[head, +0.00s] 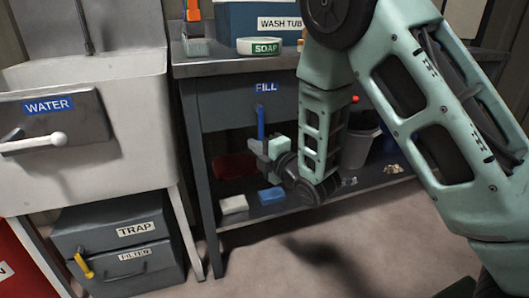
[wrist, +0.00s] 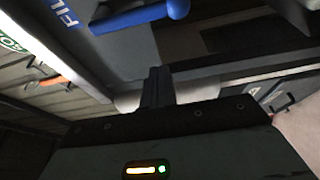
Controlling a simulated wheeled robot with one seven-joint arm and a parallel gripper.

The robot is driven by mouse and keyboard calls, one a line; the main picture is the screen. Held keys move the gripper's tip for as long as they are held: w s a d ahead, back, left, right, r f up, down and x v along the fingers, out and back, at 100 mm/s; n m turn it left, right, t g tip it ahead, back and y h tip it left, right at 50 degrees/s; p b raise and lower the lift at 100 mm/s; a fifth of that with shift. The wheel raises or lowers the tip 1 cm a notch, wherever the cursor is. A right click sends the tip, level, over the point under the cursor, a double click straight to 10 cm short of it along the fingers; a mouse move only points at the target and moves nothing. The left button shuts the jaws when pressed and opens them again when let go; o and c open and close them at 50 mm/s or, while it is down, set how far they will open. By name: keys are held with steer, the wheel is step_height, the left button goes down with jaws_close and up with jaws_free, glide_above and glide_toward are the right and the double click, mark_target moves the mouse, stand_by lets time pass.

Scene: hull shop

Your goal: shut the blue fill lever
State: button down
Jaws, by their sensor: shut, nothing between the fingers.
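The blue fill lever (head: 261,121) hangs straight down from the dark panel below the FILL label (head: 266,87) on the bench front. In the wrist view the blue lever (wrist: 135,17) lies across the top, with its rounded end toward the right. My gripper (head: 257,148) is at the lower end of the lever in the head view. In the wrist view my gripper's fingers (wrist: 157,88) are together and empty, with a gap in the picture between their tips and the lever. I cannot tell whether they touch it elsewhere.
A white sink with a WATER lever (head: 35,142) stands at the left, above the TRAP box (head: 122,238). A SOAP tin (head: 259,46) and WASH TUB box (head: 240,20) sit on the bench. Below, a shelf holds a blue block (head: 271,195) and a grey bucket (head: 359,145).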

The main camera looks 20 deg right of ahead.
mark_target(259, 137)
steer(key=w, duration=0.1)
steer(key=w+d+b, duration=0.1)
steer(key=w, duration=0.1)
steer(key=w+d, duration=0.1)
steer(key=shift+w+d+b, duration=0.15)
steer(key=shift+w+b, duration=0.2)
steer(key=shift+d+n, duration=0.4)
steer(key=shift+n, duration=0.1)
stand_by(0.4)
steer(key=d+r+n+g+h+p, duration=0.2)
steer(key=d+r+n+h+p, duration=0.3)
steer(key=n+p, duration=0.5)
steer(key=shift+d+n+g+h+p, duration=0.45)
steer(key=shift+d+n, duration=0.75)
steer(key=shift+n, duration=0.4)
steer(key=shift+r, duration=0.15)
